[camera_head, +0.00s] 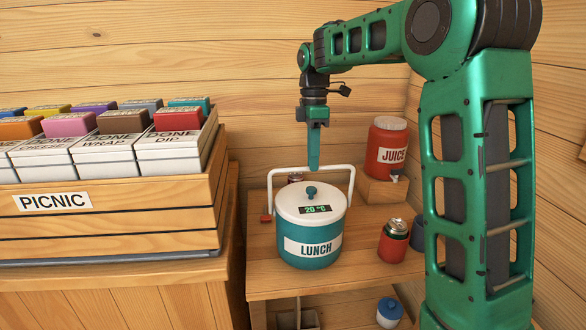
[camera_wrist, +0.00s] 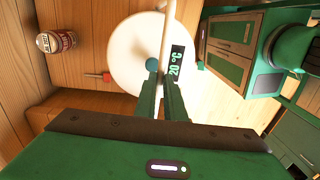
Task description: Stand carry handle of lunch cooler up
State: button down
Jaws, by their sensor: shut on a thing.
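The lunch cooler (camera_head: 312,235) is a teal tub with a white lid, a "LUNCH" label and a "20 °C" display, standing on the wooden table. Its lid (camera_wrist: 125,55) fills the upper middle of the wrist view. My gripper (camera_head: 313,167) points down at the crossbar. In the wrist view, its fingers (camera_wrist: 162,88) are shut on the handle (camera_wrist: 167,35).
A red juice jug (camera_head: 387,148) stands on a wooden block behind right. A can in a red holder (camera_head: 393,240) is right of the cooler. Another can (camera_head: 295,177) stands behind it. A picnic crate (camera_head: 120,215) of labelled boxes is at left.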

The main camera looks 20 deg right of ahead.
jog(key=shift+w+d, duration=0.1)
jog(key=shift+w, duration=0.85)
jog(key=c, duration=1.8)
grip_release()
jog(key=shift+r, duration=0.1)
jog(key=r, duration=0.7)
jog(key=w+r, duration=0.1)
jog(key=r, duration=0.2)
jog(key=shift+r, duration=0.3)
jog(key=shift+d, duration=0.1)
